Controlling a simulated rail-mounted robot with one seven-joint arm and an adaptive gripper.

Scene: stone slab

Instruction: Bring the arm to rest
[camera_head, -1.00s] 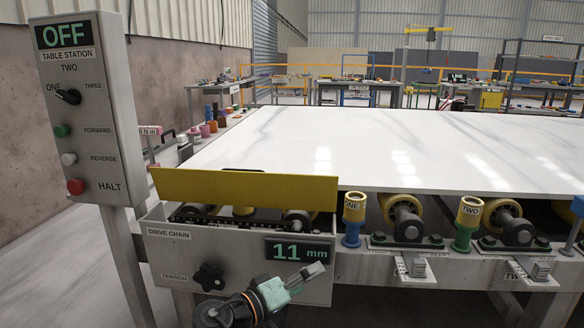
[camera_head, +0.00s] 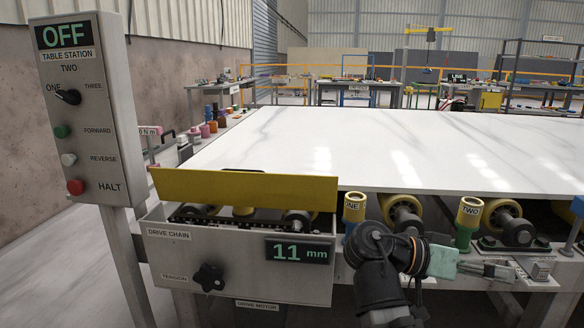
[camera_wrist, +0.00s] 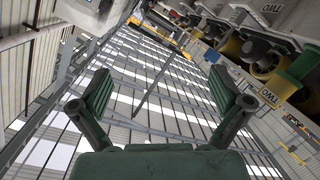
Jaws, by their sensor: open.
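My gripper (camera_head: 492,270) is in front of the roller table, at the lower right of the head view, pointing right. It is near the bracket under the roller labelled TWO, and I cannot tell whether it touches it. In the wrist view my gripper (camera_wrist: 166,92) has its two green-padded fingers spread wide with nothing between them. My dark arm comes up from the bottom edge and bends right at the wrist.
A white stone slab (camera_head: 400,145) lies on the table. A control post (camera_head: 82,130) reading OFF stands left. The drive chain box (camera_head: 225,275) shows 11 mm under a yellow cover (camera_head: 245,187). Yellow-topped cups ONE (camera_head: 354,207) and TWO (camera_head: 470,212) stand along the front rail.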

